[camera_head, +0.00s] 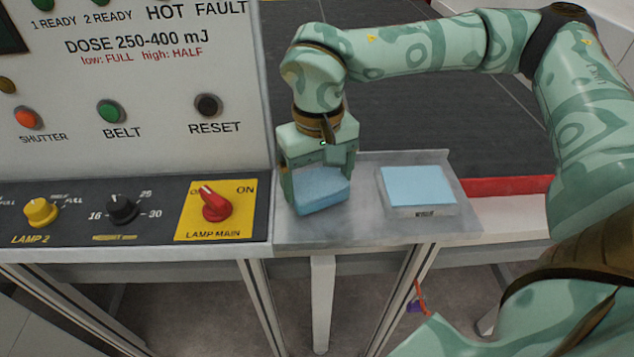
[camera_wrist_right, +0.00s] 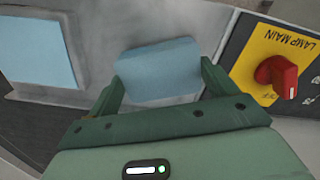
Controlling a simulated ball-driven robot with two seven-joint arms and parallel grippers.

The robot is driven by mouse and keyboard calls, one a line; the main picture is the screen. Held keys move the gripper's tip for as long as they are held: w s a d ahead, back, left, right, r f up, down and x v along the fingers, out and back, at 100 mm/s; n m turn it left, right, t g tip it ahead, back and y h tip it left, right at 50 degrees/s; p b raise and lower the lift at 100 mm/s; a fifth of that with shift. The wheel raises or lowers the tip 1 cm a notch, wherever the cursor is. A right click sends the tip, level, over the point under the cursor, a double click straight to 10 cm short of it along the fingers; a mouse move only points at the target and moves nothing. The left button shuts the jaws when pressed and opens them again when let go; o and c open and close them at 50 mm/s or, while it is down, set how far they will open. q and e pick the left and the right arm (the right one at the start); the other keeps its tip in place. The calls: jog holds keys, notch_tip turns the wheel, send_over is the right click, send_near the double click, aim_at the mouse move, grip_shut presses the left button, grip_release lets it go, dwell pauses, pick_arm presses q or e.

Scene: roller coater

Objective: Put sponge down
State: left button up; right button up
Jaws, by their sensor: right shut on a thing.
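A light blue sponge (camera_head: 322,192) is between the fingers of my right gripper (camera_head: 318,183), over the left part of a grey metal shelf (camera_head: 300,232). The gripper points down and is shut on the sponge. In the right wrist view the sponge (camera_wrist_right: 158,72) shows between the two green fingertips of my right gripper (camera_wrist_right: 160,85). The sponge is at or just above the shelf surface; I cannot tell whether it touches. My left gripper is not in view.
A tray with a flat light blue pad (camera_head: 418,187) sits on the shelf's right side. Left of the sponge is a control panel with a red LAMP MAIN switch (camera_head: 214,204), also close by in the wrist view (camera_wrist_right: 278,77). Bare shelf lies between sponge and tray.

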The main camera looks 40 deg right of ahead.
aim_at(318, 182)
jog(key=shift+w+f, duration=0.1)
jog(key=shift+f, duration=0.6)
jog(key=o, duration=0.8)
notch_tip(318, 182, up, 12)
jog(key=p, duration=0.3)
jog(key=shift+r, duration=0.15)
